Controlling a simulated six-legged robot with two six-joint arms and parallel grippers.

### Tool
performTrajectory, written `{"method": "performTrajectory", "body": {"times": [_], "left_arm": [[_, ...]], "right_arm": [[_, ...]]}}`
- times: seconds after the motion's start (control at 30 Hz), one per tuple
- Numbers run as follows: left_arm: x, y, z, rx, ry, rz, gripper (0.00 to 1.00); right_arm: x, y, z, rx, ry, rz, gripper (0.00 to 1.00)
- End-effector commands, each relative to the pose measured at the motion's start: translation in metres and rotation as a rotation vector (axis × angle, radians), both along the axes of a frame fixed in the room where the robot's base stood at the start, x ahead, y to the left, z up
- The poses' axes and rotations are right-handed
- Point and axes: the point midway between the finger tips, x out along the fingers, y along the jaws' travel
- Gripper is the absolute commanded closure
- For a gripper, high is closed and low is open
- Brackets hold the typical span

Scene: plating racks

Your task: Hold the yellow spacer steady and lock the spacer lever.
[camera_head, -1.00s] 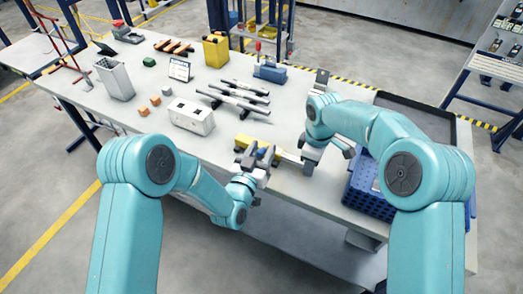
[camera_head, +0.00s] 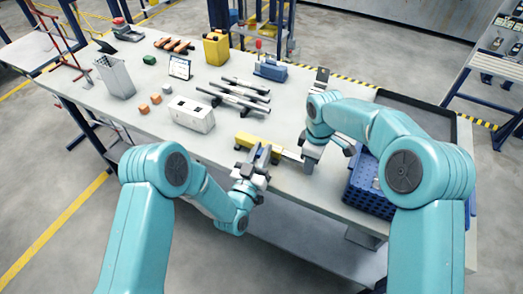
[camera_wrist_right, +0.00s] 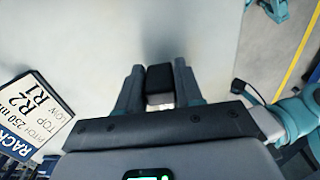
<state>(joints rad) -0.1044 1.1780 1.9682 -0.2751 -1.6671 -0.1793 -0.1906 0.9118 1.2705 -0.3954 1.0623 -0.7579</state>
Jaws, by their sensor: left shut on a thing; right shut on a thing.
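The yellow spacer (camera_head: 258,142) lies near the front edge of the table. A thin pale bar (camera_head: 291,154), apparently the spacer lever, reaches from its right end towards my right gripper. My left gripper (camera_head: 252,157) is shut on the spacer from the front, and its fingers hide part of it. My right gripper (camera_head: 309,160) points down at the bar's right end. In the right wrist view, the right gripper (camera_wrist_right: 159,88) is shut on a black block with a pale lower end (camera_wrist_right: 159,80), apparently the lever's handle. Whether the lever is locked cannot be told.
A white slotted block (camera_head: 192,115) and several dark-and-silver rods (camera_head: 240,95) lie behind the spacer. A blue crate (camera_head: 368,190) and a black tray (camera_head: 415,112) are at the right. A printed rack card (camera_wrist_right: 35,115) shows in the right wrist view.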

Motion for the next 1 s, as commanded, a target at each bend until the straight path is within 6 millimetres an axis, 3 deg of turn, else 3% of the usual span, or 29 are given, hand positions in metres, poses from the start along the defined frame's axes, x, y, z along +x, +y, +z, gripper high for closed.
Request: {"method": "performTrajectory", "body": {"times": [0.03, 0.1, 0.47, 0.8, 1.0], "left_arm": [[0.0, 0.0, -0.001, 0.001, 0.003, 0.001, 0.74], [0.0, 0.0, -0.001, 0.001, 0.003, 0.001, 0.52], [-0.005, 0.002, -0.003, 0.002, 0.005, 0.0, 0.52], [-0.058, 0.02, -0.015, 0.002, 0.008, 0.001, 0.52], [-0.07, 0.024, -0.017, 0.0, 0.004, 0.001, 0.52]], "right_arm": [[0.0, 0.0, 0.0, 0.0, 0.001, -0.001, 1.0], [0.0, 0.0, 0.0, 0.0, 0.001, -0.001, 1.0], [0.0, 0.0, 0.0, 0.0, 0.0, 0.0, 1.0], [0.0, 0.0, 0.0, 0.0, 0.0, 0.0, 1.0], [0.0, 0.0, 0.0, 0.0, 0.0, 0.0, 1.0]]}}
